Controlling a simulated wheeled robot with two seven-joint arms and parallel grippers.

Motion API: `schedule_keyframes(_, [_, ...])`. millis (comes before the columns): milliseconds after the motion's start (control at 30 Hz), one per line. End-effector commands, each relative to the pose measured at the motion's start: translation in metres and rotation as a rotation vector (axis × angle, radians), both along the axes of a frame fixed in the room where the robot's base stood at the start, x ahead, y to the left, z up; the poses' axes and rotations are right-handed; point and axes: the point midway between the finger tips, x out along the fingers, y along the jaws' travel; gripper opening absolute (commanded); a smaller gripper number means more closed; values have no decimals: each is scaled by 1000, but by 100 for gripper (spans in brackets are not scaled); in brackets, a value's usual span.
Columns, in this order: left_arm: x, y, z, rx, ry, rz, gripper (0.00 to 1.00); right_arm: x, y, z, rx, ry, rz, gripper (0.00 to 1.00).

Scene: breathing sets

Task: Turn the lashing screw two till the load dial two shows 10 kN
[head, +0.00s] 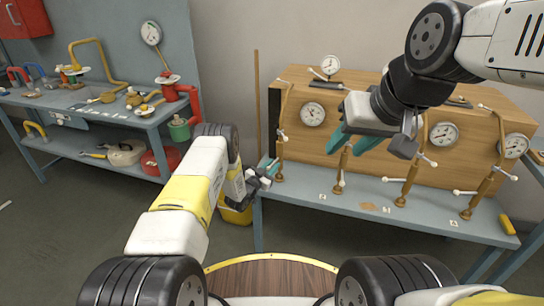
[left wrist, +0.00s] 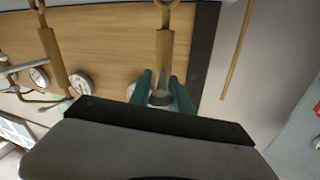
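Several brass lashing screws stand along the bench in front of a wooden crate. I take the second from the left as lashing screw two (head: 341,178); its lower part shows and its upper part is behind my right gripper. The tag near it is too small to read. Load dial two is not visible; my right arm covers that part of the crate. My right gripper (head: 352,143) has its teal fingers apart, in front of screw two. My left gripper (head: 268,167) is low beside the leftmost screw (head: 280,150); in the left wrist view its open fingers (left wrist: 163,92) flank that screw (left wrist: 164,60).
A yellow bucket (head: 236,214) is under the bench's left end. A tool bench (head: 100,115) stands left.

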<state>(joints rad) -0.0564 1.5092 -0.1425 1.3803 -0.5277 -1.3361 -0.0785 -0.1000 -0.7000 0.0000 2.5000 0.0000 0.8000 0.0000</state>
Motion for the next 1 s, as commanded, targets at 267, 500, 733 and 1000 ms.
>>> schedule_keyframes(267, [0,0,0,0,0,0,0,0,0,0,0,0,0,40])
schedule_keyframes(500, [0,0,0,-1,-1,0,0,0,0,0,0,0,0,40])
schedule_keyframes(733, [0,0,0,-1,-1,0,0,0,0,0,0,0,0,40])
schedule_keyframes(1000, [0,0,0,-1,-1,0,0,0,0,0,0,0,0,40])
